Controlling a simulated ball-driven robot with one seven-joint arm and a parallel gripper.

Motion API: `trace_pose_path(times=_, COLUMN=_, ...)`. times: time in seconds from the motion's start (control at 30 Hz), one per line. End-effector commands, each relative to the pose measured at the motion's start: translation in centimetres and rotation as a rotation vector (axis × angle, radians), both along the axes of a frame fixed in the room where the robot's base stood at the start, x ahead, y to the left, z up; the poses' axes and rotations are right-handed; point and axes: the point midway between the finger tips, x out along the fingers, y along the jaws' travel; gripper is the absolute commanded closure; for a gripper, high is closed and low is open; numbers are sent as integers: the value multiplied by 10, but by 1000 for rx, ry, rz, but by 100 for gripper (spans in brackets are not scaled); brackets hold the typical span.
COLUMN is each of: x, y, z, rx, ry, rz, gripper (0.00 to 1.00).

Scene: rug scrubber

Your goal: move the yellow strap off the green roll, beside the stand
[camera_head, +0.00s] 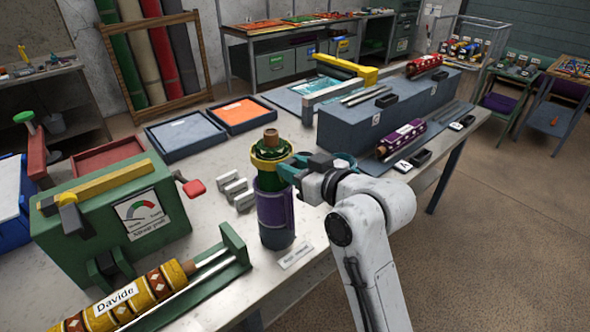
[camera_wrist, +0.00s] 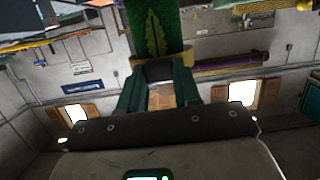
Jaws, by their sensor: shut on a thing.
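The green roll (camera_head: 272,147) stands upright on the bench with a brown core end on top. The yellow strap (camera_head: 263,163) is around its upper part. Below it is an upright holder, likely the stand (camera_head: 275,212), with a purple band and a dark base. My gripper (camera_head: 288,169) reaches in from the right at strap height and is shut on the strap. In the wrist view, the teal fingers (camera_wrist: 160,76) meet the yellow strap (camera_wrist: 138,60), with the leaf-patterned green roll (camera_wrist: 158,28) behind. The strap's far side is hidden.
A green press with a dial (camera_head: 145,215) and a yellow roll labelled Davide (camera_head: 125,298) are at left. Small grey blocks (camera_head: 236,190) lie left of the stand. A white card (camera_head: 296,256) lies in front. A blue-grey riser (camera_head: 350,135) stands behind right.

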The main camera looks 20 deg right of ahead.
Motion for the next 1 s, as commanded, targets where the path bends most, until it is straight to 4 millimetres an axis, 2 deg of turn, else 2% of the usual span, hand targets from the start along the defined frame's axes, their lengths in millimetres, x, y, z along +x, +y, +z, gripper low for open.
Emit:
trace_pose_path(times=0.1, x=0, y=0, z=11, rx=1, ry=-2, rz=0, gripper=100)
trace_pose_path(times=1.0, x=0, y=0, z=68, rx=0, ry=-1, rz=0, gripper=100)
